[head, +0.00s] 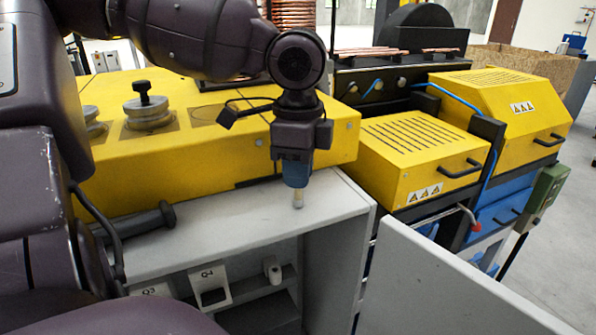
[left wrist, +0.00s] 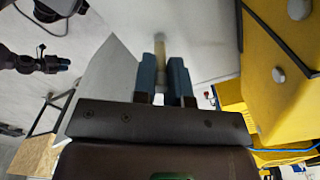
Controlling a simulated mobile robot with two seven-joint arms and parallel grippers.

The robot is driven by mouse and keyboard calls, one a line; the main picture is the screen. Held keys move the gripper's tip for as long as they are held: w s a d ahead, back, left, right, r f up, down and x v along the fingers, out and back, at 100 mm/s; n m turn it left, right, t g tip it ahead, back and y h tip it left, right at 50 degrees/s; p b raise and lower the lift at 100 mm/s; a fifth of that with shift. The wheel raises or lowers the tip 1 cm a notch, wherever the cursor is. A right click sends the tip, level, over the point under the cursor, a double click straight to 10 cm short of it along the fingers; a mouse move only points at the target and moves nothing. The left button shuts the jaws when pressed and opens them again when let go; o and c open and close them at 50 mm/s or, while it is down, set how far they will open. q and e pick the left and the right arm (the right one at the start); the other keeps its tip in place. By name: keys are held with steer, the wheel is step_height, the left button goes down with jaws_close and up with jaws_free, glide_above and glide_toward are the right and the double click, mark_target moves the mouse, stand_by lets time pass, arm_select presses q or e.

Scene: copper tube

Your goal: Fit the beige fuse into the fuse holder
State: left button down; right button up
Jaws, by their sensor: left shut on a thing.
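My left gripper (head: 296,186) hangs over the right end of the grey cabinet top and points down. It is shut on the beige fuse (head: 298,201), whose lower end sticks out below the blue fingertips. In the left wrist view the fuse (left wrist: 160,50) stands between the two blue fingers (left wrist: 161,76). Inside the open cabinet are a white slotted holder labelled Q4 (head: 210,288) and part of one labelled Q3 (head: 158,291). The fuse is above and to the right of them in the picture, apart from both. My right gripper (left wrist: 58,64) seems to show, small, in the left wrist view; its jaws are unclear.
A white cylindrical piece (head: 272,269) is at the cabinet's inner shelf (head: 258,290). A dark handle-like bar (head: 140,222) lies on the cabinet top (head: 240,232). The yellow machine housing (head: 225,150) rises behind. An open grey door panel (head: 440,285) stands at right.

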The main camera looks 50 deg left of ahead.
arm_select(q)
step_height(320, 180, up, 20)
steer(key=p, duration=0.2)
